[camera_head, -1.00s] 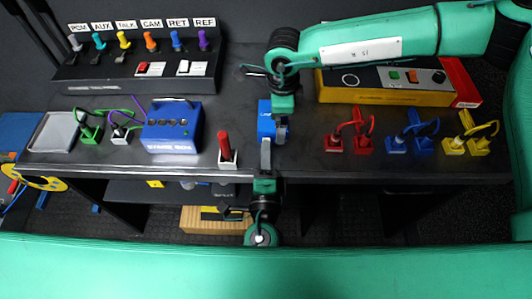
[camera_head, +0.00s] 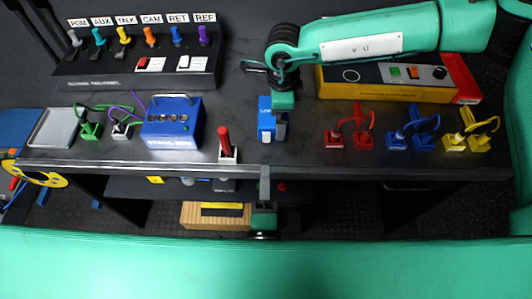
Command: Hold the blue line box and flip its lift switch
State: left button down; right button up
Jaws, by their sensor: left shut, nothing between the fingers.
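The blue line box (camera_head: 265,126) stands upright on the dark desk near the middle, with a white label. My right gripper (camera_head: 282,128) comes down from above at the box's right side. A grey finger lies against or right beside the box; the other finger is hidden, so its grip is unclear. My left gripper (camera_head: 264,172) is shut and empty, pointing up in front of the desk's front edge, below and apart from the box. The lift switch cannot be made out at this size.
A red-handled white block (camera_head: 227,148) and a blue box with knobs (camera_head: 172,136) stand left of the line box. Red plugs (camera_head: 348,139), blue plugs (camera_head: 411,139) and yellow plugs (camera_head: 470,139) stand right. A switch panel (camera_head: 138,75) and a yellow console (camera_head: 390,90) stand behind.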

pick_arm(q)
jog(key=shift+s+r, duration=0.15)
jog(key=shift+s, duration=1.05)
jog(key=shift+s+r, duration=0.15)
jog(key=shift+s, duration=1)
pick_arm(e)
jog(key=shift+w, duration=0.1)
jog(key=o, duration=0.8)
jog(key=shift+r, duration=0.1)
notch_tip(320, 180, up, 12)
jog(key=shift+f, duration=0.1)
